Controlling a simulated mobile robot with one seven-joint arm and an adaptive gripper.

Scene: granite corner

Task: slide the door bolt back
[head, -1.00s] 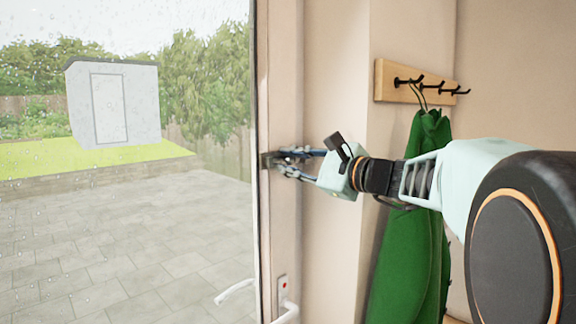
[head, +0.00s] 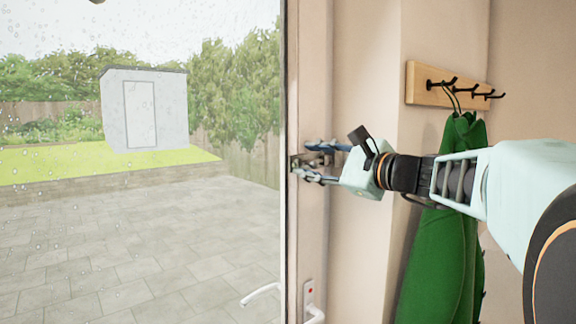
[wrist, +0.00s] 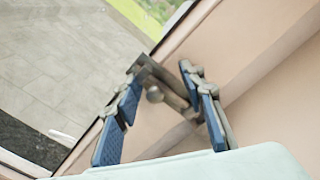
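The door bolt (wrist: 178,100) is a grey metal bar with a round knob, fixed at the edge of the glazed door (head: 291,240). In the head view the bolt (head: 318,160) is small and partly hidden by my fingers. My gripper (head: 314,160) is open at the bolt, one finger above it and one below. In the wrist view my gripper (wrist: 160,82) has its blue-padded fingers apart, on either side of the bolt and its knob. The knob appears clear of both pads. I cannot tell whether a fingertip touches the bolt.
A white door handle (head: 313,308) sits below the bolt. A green coat (head: 440,240) hangs from a wooden hook rail (head: 445,85) on the wall, close behind my arm. Through the wet glass are a paved patio (head: 140,245) and a grey shed (head: 145,110).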

